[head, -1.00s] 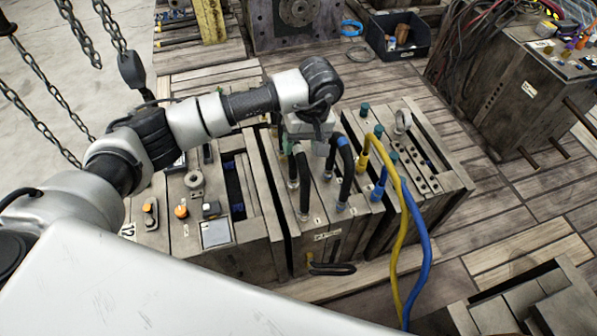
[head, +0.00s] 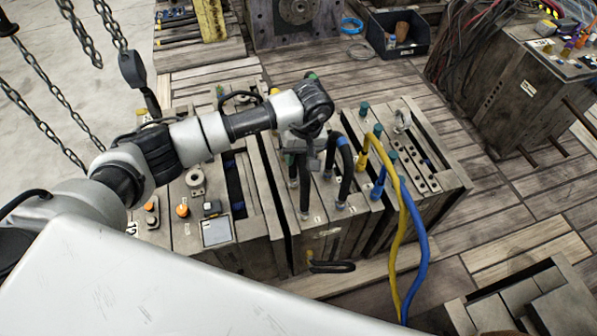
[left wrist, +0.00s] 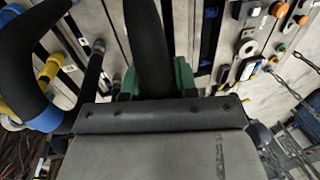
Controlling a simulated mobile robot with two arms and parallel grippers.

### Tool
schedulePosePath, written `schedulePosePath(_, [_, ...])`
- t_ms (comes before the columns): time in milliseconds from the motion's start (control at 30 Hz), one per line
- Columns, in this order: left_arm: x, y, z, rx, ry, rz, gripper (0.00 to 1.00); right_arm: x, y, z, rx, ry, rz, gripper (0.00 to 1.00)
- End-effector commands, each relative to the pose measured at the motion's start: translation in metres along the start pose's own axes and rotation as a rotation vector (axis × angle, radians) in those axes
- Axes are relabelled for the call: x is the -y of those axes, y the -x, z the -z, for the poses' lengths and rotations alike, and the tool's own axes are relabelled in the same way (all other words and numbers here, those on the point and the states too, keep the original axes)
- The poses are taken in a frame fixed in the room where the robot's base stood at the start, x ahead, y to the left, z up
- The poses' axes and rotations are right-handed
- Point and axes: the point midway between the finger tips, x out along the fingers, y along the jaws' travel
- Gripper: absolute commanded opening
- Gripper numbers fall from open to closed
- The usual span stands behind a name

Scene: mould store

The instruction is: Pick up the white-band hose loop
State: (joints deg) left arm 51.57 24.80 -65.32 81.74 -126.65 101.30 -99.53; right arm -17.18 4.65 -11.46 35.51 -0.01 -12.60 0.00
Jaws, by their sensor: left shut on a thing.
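A black hose loop (head: 304,190) stands on the middle mould block (head: 322,228), both ends in pale fittings. My left gripper (head: 300,153) is over its top and shut on it. In the left wrist view, the black hose (left wrist: 150,45) passes between the green fingertips of my left gripper (left wrist: 157,80). I see no white band; the gripper hides the top of the loop. A second black loop with a blue band (head: 342,142) stands just to the right, apart from the gripper, and it also shows in the left wrist view (left wrist: 45,118). My right gripper is not in view.
A yellow hose (head: 398,220) and a blue hose (head: 420,250) hang at the right over the block's front. Another black hose (head: 238,95) is behind my arm. Chains (head: 82,38) hang at the left. A dark bin (head: 410,47) stands at the back. Open planks lie at right.

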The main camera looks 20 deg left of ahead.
Motion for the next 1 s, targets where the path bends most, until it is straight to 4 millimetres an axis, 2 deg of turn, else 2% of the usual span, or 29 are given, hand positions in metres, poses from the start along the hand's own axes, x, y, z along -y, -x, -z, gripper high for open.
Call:
schedulePosePath(267, [0.0, 0.004, 0.001, -0.002, -0.002, -0.002, 0.0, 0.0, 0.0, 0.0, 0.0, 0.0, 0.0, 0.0])
schedulePosePath(367, [0.002, 0.015, 0.002, -0.005, -0.001, -0.005, 0.0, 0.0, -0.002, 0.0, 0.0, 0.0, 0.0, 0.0])
schedulePosePath(700, [0.015, 0.079, 0.001, -0.005, 0.0, -0.003, 0.0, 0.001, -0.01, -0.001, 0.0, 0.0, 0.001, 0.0])
schedulePosePath(800, [0.017, 0.091, 0.001, -0.003, -0.001, -0.003, 0.0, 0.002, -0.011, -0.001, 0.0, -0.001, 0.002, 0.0])
schedulePosePath(1000, [0.019, 0.099, 0.0, -0.001, 0.0, -0.001, 0.0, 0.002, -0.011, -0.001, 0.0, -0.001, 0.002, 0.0])
